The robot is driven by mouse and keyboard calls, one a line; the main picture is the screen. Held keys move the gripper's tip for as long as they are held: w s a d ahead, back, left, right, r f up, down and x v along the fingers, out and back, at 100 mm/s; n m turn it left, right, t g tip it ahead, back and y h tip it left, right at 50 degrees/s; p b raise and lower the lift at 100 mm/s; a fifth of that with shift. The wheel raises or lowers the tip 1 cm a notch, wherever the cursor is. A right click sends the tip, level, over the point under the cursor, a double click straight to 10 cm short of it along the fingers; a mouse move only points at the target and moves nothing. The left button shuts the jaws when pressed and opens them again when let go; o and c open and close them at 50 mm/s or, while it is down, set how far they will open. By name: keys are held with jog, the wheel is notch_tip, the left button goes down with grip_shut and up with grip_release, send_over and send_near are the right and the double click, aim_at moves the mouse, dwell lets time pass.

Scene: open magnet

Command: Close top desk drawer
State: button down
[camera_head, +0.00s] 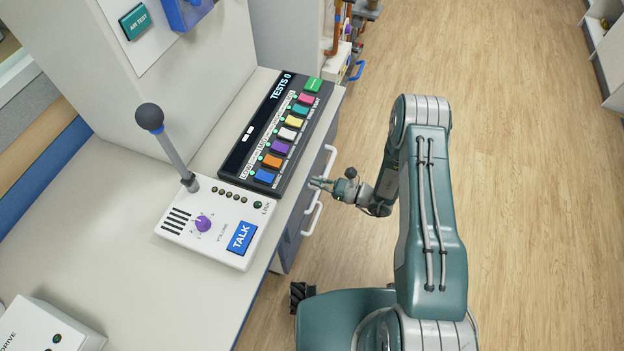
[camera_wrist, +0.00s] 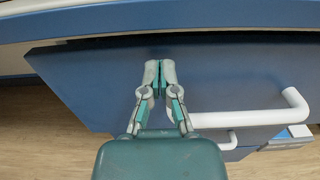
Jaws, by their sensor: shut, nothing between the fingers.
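The top desk drawer (camera_wrist: 235,75) has a dark blue front that fills the middle of the wrist view, just under the desk edge. Its white bar handle (camera_wrist: 255,117) runs right from behind my fingers. My gripper (camera_wrist: 160,65) is shut and empty, its fingertips in front of the drawer front, near its upper edge. I cannot tell whether they touch it. In the head view my gripper (camera_head: 315,183) is beside the desk's right edge, among white handles (camera_head: 311,220). The desktop hides most of the drawer there, so how far out it stands is unclear.
The desktop (camera_head: 130,225) overhangs the drawers and carries a button panel (camera_head: 275,130) and a white talk box (camera_head: 215,222) with a microphone. A lower handle (camera_wrist: 225,144) shows below the top one. Open wooden floor (camera_head: 530,190) lies to the right.

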jog(key=shift+w+a, duration=0.25)
jog(key=x, duration=0.4)
jog(key=shift+w+a, duration=0.1)
jog(key=shift+a, duration=0.1)
jog(key=shift+a+r, duration=0.1)
dwell(0.3)
jog(key=v, duration=1.4)
